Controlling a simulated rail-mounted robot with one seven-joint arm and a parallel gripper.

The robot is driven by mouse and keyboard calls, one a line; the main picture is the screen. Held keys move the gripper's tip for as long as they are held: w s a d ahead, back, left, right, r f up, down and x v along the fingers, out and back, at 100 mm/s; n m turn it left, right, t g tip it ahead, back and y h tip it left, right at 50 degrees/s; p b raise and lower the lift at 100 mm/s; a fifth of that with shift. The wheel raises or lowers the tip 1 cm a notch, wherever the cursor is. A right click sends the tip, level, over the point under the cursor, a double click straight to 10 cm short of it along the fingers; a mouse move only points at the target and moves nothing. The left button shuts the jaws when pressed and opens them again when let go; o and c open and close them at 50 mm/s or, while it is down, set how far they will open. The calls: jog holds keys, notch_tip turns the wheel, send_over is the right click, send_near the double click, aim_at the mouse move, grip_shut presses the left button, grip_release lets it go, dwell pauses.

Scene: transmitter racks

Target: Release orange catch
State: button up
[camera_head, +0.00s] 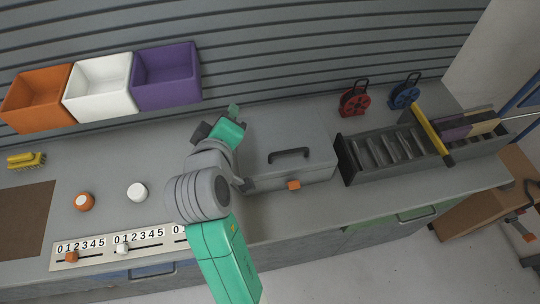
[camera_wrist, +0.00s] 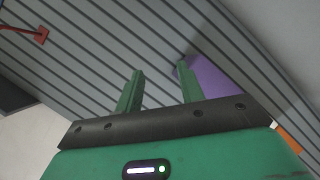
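The orange catch (camera_head: 294,186) is a small block on the front face of a grey lidded case (camera_head: 305,146) with a dark handle on top, on the bench in the head view. My gripper (camera_head: 233,108) is at the back left of the case, apart from the catch. In the wrist view my gripper (camera_wrist: 158,88) has two green fingers spread apart with nothing between them. The wrist view faces the slatted wall, and the catch does not show there.
Orange (camera_head: 38,98), white (camera_head: 100,86) and purple (camera_head: 167,76) bins hang at the back left. A slotted rack (camera_head: 385,152) stands right of the case, with red (camera_head: 354,100) and blue (camera_head: 404,93) reels behind. Orange (camera_head: 84,202) and white (camera_head: 137,192) knobs are at left.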

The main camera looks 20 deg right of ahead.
jog(key=s+d+f+n+g+h+p, duration=0.3)
jog(key=f+n+g+p, duration=0.25)
jog(key=f+p, duration=0.2)
jog(key=n+g+h+p, duration=0.3)
jog(key=g, duration=0.2)
send_near(292, 186)
jog(key=shift+y, duration=0.3)
jog(key=b+x, duration=0.1)
jog(key=x, duration=0.6)
jog(key=shift+s+d+r, duration=0.1)
jog(key=shift+d, duration=0.2)
grip_shut()
